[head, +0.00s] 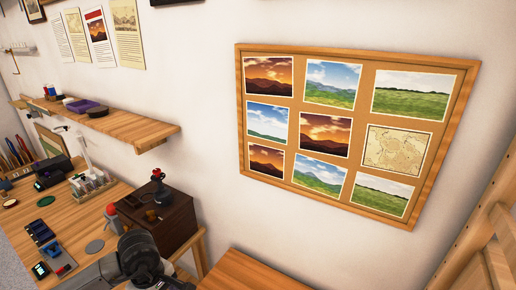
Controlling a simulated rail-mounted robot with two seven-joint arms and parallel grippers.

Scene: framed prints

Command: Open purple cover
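A small flat purple item (82,105) lies on the wooden wall shelf (130,130) at the left. It is the only purple thing I make out. It is too small to tell whether it is a cover, or whether it is open or shut. Part of one of my arms (140,255) shows at the bottom, below the shelf and well apart from the purple item. No gripper fingers show, so neither gripper is in view.
A dark round item (98,111) sits beside the purple item. Below, a wooden bench (75,215) holds a tube rack (90,184), small devices and a brown box (158,218) with a red-topped handle. A framed board of prints (240,110) hangs at the right.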

